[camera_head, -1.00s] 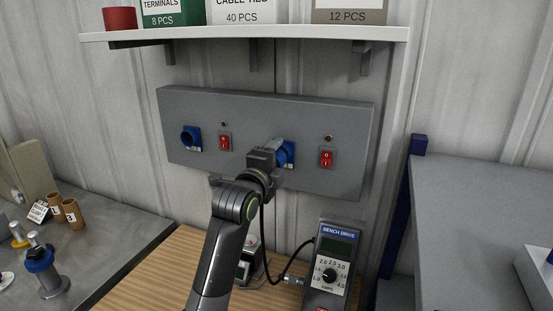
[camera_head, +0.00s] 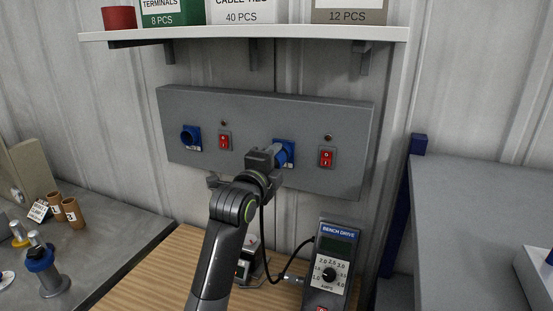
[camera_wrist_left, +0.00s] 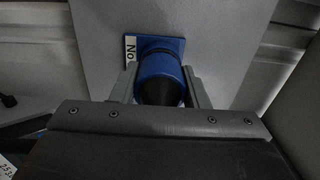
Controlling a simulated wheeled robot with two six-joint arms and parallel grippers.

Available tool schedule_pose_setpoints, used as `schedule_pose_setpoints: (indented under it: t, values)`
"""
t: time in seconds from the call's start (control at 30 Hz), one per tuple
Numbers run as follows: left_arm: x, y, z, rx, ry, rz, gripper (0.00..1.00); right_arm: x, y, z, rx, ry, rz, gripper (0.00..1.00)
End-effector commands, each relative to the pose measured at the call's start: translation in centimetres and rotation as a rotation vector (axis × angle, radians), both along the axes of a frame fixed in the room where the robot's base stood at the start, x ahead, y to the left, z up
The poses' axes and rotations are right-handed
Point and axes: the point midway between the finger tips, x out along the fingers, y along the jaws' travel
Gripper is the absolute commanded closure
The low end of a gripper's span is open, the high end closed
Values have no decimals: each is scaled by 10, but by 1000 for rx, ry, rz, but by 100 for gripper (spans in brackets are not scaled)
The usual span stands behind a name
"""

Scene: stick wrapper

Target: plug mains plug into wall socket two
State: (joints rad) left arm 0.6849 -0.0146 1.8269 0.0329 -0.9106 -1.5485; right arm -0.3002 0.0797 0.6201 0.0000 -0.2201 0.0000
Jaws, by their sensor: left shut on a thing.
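My left gripper (camera_head: 275,156) is at the grey wall panel, in front of the right-hand blue socket (camera_head: 289,147). It is shut on the blue mains plug (camera_wrist_left: 158,68), whose dark rear end points towards the wrist camera. In the left wrist view the plug lies between the two fingers (camera_wrist_left: 160,88) and overlaps the blue socket plate (camera_wrist_left: 174,44) with a partly hidden "No" label. The joint between plug and socket is hidden, so I cannot tell how deep the plug sits. My right gripper is not in view.
Another blue socket (camera_head: 190,138) is at the panel's left. Red switches (camera_head: 224,141) and (camera_head: 326,157) sit beside the sockets. A shelf (camera_head: 240,34) hangs above. The bench drive (camera_head: 332,265) stands below right, with a black cable (camera_head: 270,252) running from it.

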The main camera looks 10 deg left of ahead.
Motion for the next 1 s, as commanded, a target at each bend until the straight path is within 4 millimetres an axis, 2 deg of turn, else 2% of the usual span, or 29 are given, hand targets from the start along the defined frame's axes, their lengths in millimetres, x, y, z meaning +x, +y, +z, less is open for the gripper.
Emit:
schedule_pose_setpoints:
  t: [1.0]
  values:
    - [-26,5,0,0,1,0,86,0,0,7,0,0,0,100]
